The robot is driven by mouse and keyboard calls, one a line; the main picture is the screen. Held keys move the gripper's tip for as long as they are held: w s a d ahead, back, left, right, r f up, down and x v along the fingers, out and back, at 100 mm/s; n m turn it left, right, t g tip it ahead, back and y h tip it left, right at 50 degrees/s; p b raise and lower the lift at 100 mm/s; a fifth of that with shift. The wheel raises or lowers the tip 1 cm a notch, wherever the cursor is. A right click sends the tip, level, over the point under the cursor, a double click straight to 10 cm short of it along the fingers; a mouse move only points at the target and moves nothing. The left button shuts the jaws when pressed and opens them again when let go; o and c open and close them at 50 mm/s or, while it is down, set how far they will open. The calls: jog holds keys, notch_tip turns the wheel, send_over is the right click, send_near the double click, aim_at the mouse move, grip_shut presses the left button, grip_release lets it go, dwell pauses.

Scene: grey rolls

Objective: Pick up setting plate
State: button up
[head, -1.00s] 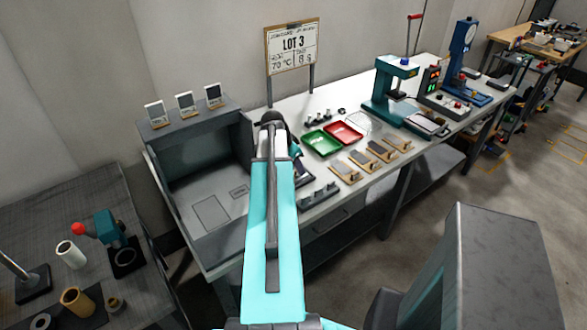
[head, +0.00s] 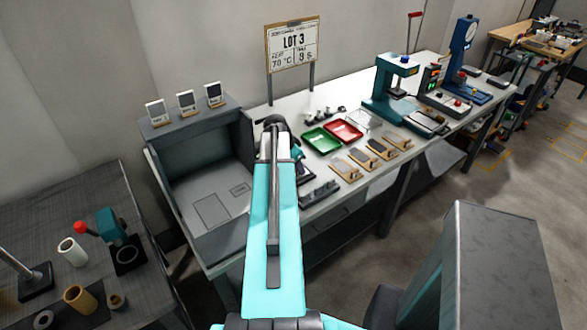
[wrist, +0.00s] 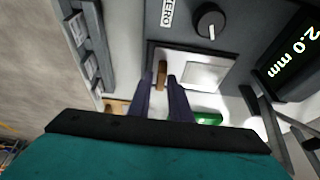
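In the wrist view a pale, flat plate (wrist: 203,73) lies in a dark-framed recess of a grey device with a knob and a "2.0 mm" display. A small wooden peg or handle (wrist: 161,72) stands at its left; it looks like part of the setting plate, but I cannot see the join. My gripper (wrist: 160,82) has its two dark fingers apart, one on each side of the wooden peg. Light gaps show between peg and fingers, so it looks open. In the head view my arm hides the gripper and the plate.
On the bench (head: 245,225), a green tray (head: 321,139) and a red tray (head: 344,131) sit right of my arm, with several wooden-based plates in front. A grey booth (head: 205,160) stands left. A teal press (head: 390,85) stands further right.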

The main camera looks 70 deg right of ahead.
grip_shut()
jog(key=shift+s+r, duration=0.1)
jog(key=shift+r, duration=0.05)
jog(key=shift+r+b, duration=0.15)
jog(key=shift+b, duration=0.35)
notch_tip(320, 180, up, 6)
jog(key=shift+s+d+f+b, duration=0.1)
jog(key=shift+b, duration=1)
jog(key=shift+s+r, duration=0.1)
jog(key=shift+r, duration=0.25)
jog(key=s+d+b, duration=0.2)
jog(key=s, duration=0.7)
jog(key=s+d+b, duration=0.2)
jog(key=s+b, duration=0.1)
jog(key=s, duration=0.7)
